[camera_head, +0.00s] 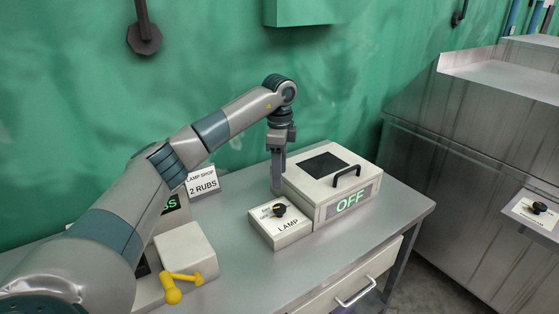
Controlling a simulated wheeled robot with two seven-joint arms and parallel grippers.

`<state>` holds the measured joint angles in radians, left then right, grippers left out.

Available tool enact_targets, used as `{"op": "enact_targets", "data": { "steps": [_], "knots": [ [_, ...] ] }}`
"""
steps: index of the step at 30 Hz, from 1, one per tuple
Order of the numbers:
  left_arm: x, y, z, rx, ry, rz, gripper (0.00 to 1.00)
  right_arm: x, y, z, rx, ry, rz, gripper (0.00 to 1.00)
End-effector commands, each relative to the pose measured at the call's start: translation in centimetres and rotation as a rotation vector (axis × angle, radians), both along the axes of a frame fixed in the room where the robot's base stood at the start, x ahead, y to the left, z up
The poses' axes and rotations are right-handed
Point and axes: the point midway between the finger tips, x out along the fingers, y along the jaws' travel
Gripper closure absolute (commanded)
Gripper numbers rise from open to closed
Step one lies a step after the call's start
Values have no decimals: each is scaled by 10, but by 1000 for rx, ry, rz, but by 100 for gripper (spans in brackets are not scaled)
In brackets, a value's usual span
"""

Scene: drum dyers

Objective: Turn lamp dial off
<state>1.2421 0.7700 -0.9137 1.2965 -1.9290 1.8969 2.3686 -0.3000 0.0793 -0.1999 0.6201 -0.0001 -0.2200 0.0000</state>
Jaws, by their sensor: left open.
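The lamp dial (279,210) is a small black knob with a yellow mark on top of a low white box labelled LAMP (288,230). Behind and right of it, a larger white box (306,192) has a black panel, a dark handle and a sign (350,200) that reads OFF in green letters. My left gripper (278,185) points down just behind the dial, beside the larger box. I cannot see contact with the dial. My right gripper is not in view.
A sign reading LAMP SHOP 2 RUBS (202,184) stands at the back of the grey table (240,270). A white box with a yellow crank (174,286) is at front left, partly behind my left arm. A metal cabinet with another dial (539,208) stands right.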

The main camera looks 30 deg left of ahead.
Motion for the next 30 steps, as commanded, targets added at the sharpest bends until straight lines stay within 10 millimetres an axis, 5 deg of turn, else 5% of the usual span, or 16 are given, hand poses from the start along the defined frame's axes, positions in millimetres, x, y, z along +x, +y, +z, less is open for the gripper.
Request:
{"op": "enact_targets", "data": {
  "steps": [12, 30],
  "knots": [
    [0, 0, 52, 0, -1, 0, 48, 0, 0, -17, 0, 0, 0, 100],
    [0, 0, 55, 0, 0, 0, 48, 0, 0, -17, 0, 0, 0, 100]
  ]
}}
